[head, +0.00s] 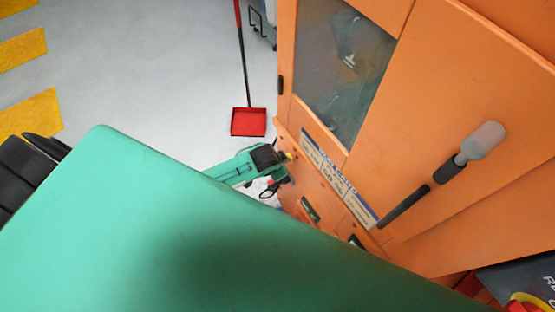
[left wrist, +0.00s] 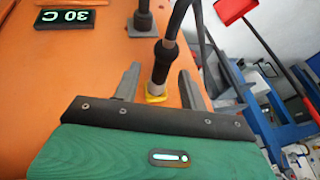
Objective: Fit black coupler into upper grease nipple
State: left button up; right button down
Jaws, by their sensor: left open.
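The black coupler (left wrist: 166,52) shows in the left wrist view on a black hose, with a grey metal end pointing at a yellow-ringed fitting (left wrist: 155,95) on the orange panel. The metal end appears to meet the yellow ring; how deeply it is seated I cannot tell. My left gripper (left wrist: 159,70) is open, its two grey fingers on either side of the coupler with gaps visible. In the head view, the left gripper (head: 270,158) is at the machine's lower left edge, beside a small yellow spot. My right gripper is not in view.
The orange machine (head: 430,110) has a window, a long handle (head: 404,207) and a label strip. A second dark fitting (left wrist: 142,22) is near the coupler, beside a "30 C" display (left wrist: 65,17). A red dustpan (head: 248,122) stands on open grey floor.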

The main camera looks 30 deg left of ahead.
pick_arm(q)
grip_shut()
jog(key=shift+s+a+p, duration=0.3)
jog(key=shift+s+p, duration=0.2)
jog(key=shift+p, duration=0.1)
dwell(0.3)
jog(key=shift+s+a, duration=0.15)
jog(key=shift+s, duration=0.05)
jog(key=shift+s+a+r+p, duration=0.1)
jog(key=shift+s+a+p, duration=0.3)
jog(key=shift+s+p, duration=0.35)
jog(key=shift+s+a+p, duration=0.5)
jog(key=shift+s+p, duration=0.15)
jog(key=shift+s, duration=0.15)
